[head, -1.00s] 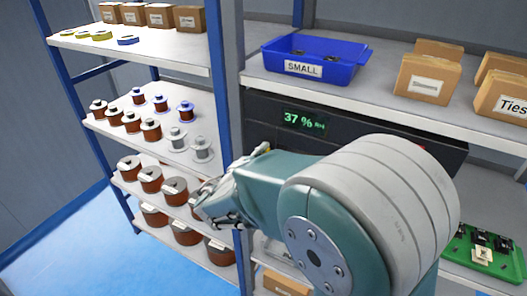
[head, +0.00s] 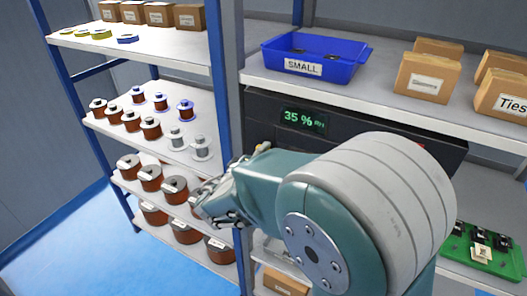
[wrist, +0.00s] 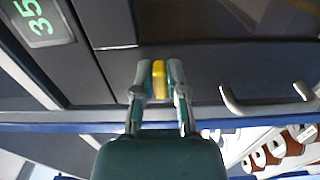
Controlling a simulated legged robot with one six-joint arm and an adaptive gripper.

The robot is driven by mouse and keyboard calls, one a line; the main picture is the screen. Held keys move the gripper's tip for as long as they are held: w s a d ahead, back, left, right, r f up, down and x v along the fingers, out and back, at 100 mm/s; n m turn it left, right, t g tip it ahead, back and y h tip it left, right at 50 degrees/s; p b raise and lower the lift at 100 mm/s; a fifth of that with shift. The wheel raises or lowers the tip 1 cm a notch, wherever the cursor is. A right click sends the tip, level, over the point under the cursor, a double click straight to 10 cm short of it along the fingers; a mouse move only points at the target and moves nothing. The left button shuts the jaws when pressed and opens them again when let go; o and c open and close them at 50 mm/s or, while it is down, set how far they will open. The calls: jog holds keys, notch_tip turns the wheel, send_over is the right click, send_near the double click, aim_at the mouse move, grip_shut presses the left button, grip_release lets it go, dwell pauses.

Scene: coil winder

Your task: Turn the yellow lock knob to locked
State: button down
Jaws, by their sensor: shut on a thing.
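The yellow lock knob (wrist: 158,80) shows in the wrist view as a narrow upright bar on the front of the dark cabinet (wrist: 198,65). My gripper (wrist: 157,76) is shut on it, with one finger on each side. In the wrist view the knob's long side runs up and down between the fingers. Its locked or unlocked marking cannot be read. The cabinet's green display (head: 303,119) reads 35 %.
A bar handle (wrist: 268,107) is right of the knob in the wrist view. A blue SMALL bin (head: 315,58) and cardboard boxes stand on the shelf above. Wire spools (head: 150,128) fill the left rack. A green tray (head: 487,250) lies at lower right.

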jog(key=shift+f, duration=0.25)
jog(key=c, duration=0.7)
grip_release()
jog(key=shift+r, duration=0.1)
jog(key=v, duration=1.2)
